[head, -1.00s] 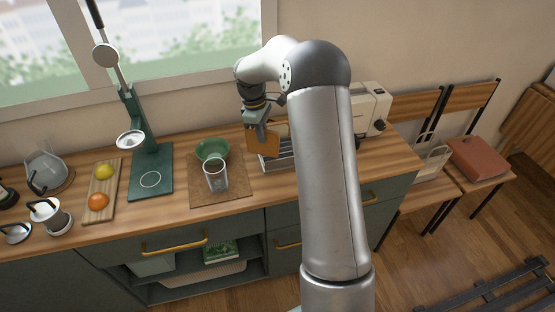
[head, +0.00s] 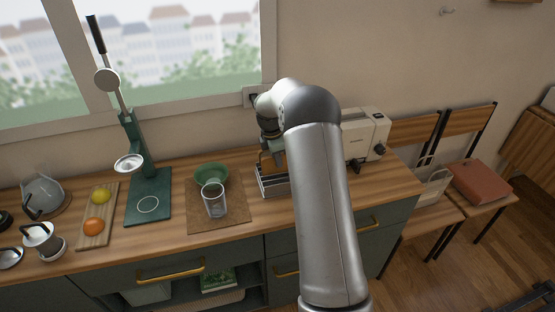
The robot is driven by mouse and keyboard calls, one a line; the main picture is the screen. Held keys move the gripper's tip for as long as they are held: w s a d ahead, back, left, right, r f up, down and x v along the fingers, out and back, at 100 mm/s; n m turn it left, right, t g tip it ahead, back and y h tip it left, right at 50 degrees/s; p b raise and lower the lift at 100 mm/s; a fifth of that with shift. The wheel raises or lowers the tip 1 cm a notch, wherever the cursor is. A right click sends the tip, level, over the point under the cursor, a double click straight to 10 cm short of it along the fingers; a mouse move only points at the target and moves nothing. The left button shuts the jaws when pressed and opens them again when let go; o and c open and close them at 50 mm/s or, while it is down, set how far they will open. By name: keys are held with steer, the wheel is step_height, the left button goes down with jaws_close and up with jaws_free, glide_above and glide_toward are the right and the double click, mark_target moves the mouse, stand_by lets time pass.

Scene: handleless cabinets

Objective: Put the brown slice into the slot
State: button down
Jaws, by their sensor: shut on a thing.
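My gripper (head: 270,148) is above the metal rack, partly hidden behind my own arm. It is shut on the brown slice (head: 280,160), of which only a small part shows beside the arm. A cream toaster (head: 367,136) stands on the counter to the right, its left part hidden by my arm; its slot cannot be made out. The silver wire rack (head: 270,186) stands on the counter below the gripper, its right end hidden by the arm. I cannot tell whether the slice touches the rack.
A green bowl (head: 211,174) and a glass (head: 214,199) stand on a brown mat (head: 233,216) left of the rack. A green lever press (head: 143,160) and a board (head: 97,217) with two fruits are farther left. The window wall is behind.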

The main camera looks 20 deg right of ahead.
steer(key=shift+f, duration=0.25)
steer(key=shift+f, duration=0.1)
steer(key=c, duration=1.5)
jaws_free()
steer(key=shift+o, duration=0.2)
